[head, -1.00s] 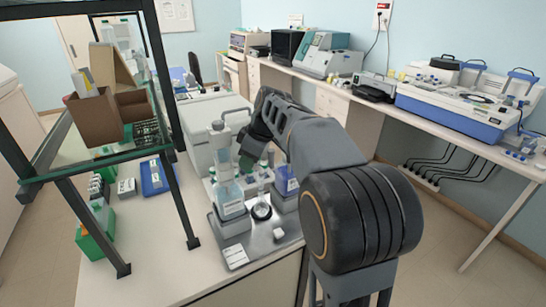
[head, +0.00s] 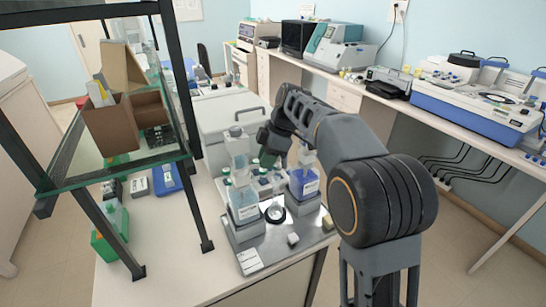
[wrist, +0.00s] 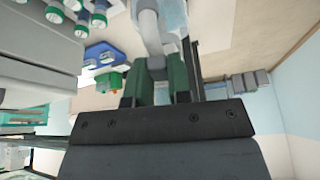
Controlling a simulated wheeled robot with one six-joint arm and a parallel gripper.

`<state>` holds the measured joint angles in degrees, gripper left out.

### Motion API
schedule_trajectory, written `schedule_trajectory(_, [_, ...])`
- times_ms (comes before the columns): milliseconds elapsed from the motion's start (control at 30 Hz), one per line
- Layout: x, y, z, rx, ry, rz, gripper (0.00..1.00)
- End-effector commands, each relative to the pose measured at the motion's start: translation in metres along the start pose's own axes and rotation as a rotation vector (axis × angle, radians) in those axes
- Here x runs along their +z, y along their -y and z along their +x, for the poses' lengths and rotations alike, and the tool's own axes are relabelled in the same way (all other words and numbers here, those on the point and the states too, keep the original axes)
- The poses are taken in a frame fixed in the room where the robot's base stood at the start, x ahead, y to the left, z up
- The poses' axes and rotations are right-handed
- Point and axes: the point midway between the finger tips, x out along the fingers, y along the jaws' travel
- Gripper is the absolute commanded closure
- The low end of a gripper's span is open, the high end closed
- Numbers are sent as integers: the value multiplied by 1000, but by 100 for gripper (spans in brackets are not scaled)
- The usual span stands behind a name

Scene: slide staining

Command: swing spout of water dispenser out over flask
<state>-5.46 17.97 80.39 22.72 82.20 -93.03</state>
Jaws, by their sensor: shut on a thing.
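The water dispenser (head: 242,200) is a clear bottle with a pale top, standing at the left of a metal tray. A blue-filled bottle (head: 303,183) stands at the right of the tray. My gripper (head: 267,157) is at the height of the dispenser's top, just right of it. In the wrist view the green fingers of my gripper (wrist: 157,72) are shut on a grey end piece of the pale spout (wrist: 148,25). The head view does not show the grip clearly. I cannot tell which vessel is the flask.
Green-capped vials (wrist: 54,14) are near the gripper. A shelf rack (head: 120,175) with a glass deck stands close at the left.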

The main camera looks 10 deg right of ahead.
Motion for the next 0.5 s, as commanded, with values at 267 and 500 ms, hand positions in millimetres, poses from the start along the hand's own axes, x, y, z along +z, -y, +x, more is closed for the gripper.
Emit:
schedule_trajectory(267, [0, 0, 0, 0, -1, -1, 100])
schedule_trajectory(500, [0, 0, 0, 0, -1, 0, 66])
